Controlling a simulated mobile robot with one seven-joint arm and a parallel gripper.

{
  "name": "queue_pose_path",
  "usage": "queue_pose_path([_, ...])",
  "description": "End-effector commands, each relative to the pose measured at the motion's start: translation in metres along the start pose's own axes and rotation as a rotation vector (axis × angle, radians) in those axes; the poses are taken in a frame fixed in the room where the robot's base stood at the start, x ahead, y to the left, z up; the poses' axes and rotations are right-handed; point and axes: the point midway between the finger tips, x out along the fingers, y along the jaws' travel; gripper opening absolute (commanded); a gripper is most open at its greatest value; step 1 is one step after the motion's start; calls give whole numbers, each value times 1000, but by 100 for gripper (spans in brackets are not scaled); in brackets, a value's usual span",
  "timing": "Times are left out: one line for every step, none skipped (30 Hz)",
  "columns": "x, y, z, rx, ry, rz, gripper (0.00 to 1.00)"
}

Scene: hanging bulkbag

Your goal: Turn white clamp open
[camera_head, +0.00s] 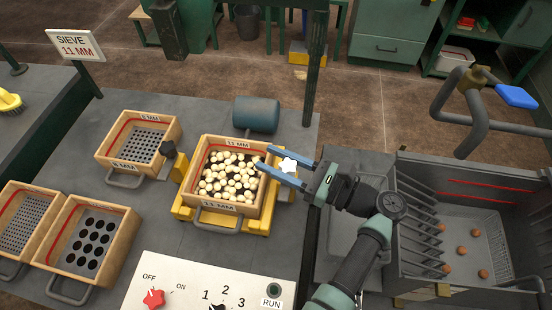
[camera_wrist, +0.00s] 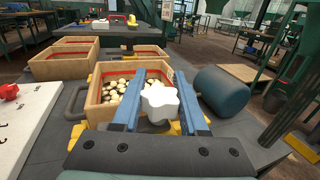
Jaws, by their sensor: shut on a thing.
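The white clamp (camera_head: 288,165) is a star-shaped knob at the right side of the 11 MM sieve box (camera_head: 238,208). In the wrist view the white clamp (camera_wrist: 160,101) stands between the two blue fingers. My gripper (camera_head: 263,157) is shut on it, with one finger on each side and the fingertips reaching past it over the box rim. In the wrist view my gripper (camera_wrist: 160,76) points toward the box. The clamp's lower part is hidden. The box holds many pale round pieces (camera_head: 229,176) and sits on a yellow frame (camera_head: 184,213).
A blue-grey cylinder (camera_head: 256,115) stands behind the box. Other sieve boxes (camera_head: 138,142) lie to the left. A white panel (camera_head: 200,283) with red knob (camera_head: 153,298) is in front. A dark bin (camera_head: 480,215) with a blue-handled valve (camera_head: 516,96) is at right.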

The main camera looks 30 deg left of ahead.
Motion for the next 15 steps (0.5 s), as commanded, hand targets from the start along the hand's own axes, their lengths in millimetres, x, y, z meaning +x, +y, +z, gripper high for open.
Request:
queue_pose_path([0, 0, 0, -1, 0, 6, 0])
queue_pose_path([0, 0, 0, -1, 0, 9, 0])
queue_pose_path([0, 0, 0, -1, 0, 11, 0])
queue_pose_path([0, 0, 0, -1, 0, 13, 0])
queue_pose_path([0, 0, 0, -1, 0, 14, 0])
queue_pose_path([0, 0, 0, -1, 0, 14, 0])
queue_pose_path([0, 0, 0, -1, 0, 14, 0])
queue_pose_path([0, 0, 0, -1, 0, 15, 0])
queue_pose_path([0, 0, 0, -1, 0, 14, 0])
queue_pose_path([0, 1, 0, -1, 0, 15, 0])
queue_pose_path([0, 1, 0, -1, 0, 14, 0])
queue_pose_path([0, 1, 0, -1, 0, 14, 0])
queue_pose_path([0, 1, 0, -1, 0, 14, 0])
queue_pose_path([0, 1, 0, -1, 0, 14, 0])
queue_pose_path([1, 1, 0, -1, 0, 14, 48])
